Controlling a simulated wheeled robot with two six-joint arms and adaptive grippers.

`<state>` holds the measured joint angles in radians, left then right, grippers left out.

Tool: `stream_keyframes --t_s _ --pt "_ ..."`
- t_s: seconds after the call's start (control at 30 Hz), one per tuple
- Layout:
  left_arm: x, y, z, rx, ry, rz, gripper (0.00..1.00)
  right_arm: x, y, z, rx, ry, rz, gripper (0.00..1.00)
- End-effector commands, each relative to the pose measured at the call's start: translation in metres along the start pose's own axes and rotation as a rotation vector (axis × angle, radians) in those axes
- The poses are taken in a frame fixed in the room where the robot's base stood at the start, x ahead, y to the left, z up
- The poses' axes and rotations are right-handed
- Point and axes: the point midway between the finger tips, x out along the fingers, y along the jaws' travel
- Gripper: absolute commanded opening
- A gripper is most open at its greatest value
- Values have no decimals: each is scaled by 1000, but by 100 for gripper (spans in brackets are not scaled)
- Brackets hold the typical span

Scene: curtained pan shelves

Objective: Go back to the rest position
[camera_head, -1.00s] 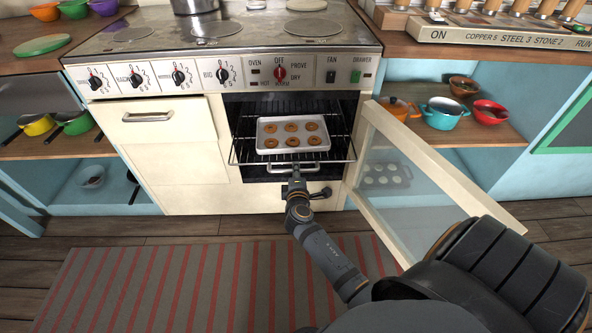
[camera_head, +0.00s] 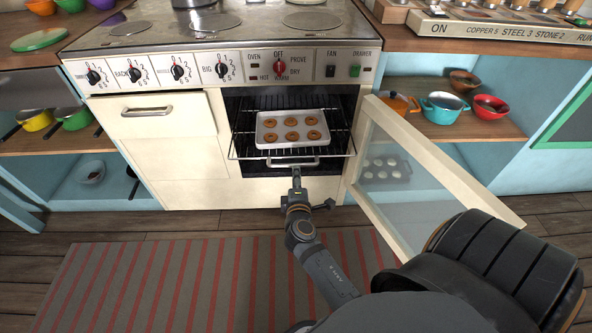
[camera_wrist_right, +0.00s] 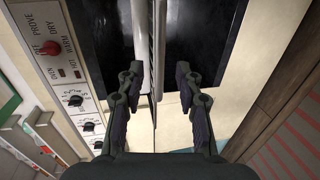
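My right gripper (camera_head: 296,174) is just in front of the oven rack (camera_head: 248,149), below and close to its front handle (camera_head: 294,163). In the right wrist view, the two fingers of my right gripper (camera_wrist_right: 157,82) are spread apart, with the pale handle bar (camera_wrist_right: 141,45) running through the gap ahead of them and clear space on both sides. A white tray (camera_head: 292,143) with several brown ring-shaped pastries (camera_head: 291,122) lies on the pulled-out rack. My left gripper is not in view.
The oven door (camera_head: 436,165), with a glass pane, stands open to the right, near my right arm. Shelves with coloured pans (camera_head: 443,105) lie beyond it. The striped rug (camera_head: 180,285) and the floor in front are clear.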

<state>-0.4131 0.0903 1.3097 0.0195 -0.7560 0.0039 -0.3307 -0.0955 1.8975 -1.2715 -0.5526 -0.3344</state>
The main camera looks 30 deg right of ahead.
Motion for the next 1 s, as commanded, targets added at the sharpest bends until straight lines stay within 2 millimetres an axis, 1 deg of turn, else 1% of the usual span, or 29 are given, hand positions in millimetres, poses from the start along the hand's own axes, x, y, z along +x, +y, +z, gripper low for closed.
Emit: stream_keyframes --t_s 0.1,0.53,0.57,0.63,0.67,0.77,0.8,0.83,0.87,0.9,0.97,1.0 --pt "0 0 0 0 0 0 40 -6 0 0 0 -1 1 35" --pt "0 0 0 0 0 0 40 -6 0 0 -1 -1 1 35" --pt "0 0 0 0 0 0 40 -5 0 0 0 -1 -1 35" --pt "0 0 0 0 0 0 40 -5 -9 1 16 0 -23 35" --pt "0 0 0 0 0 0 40 -5 -19 2 31 1 -45 35" --pt "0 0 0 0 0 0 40 -7 -75 8 134 -9 -188 35" --pt "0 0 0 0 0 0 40 -11 -107 13 193 -22 -269 35" --pt "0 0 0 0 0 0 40 -15 -133 17 241 -38 -336 35" --pt "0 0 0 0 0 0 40 -21 -159 22 292 -57 -404 35" --pt "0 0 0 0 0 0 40 -30 -190 29 357 -89 -489 35" --pt "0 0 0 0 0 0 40 -46 -233 40 446 -143 -607 35" --pt "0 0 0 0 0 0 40 -58 -258 47 500 -183 -677 35"
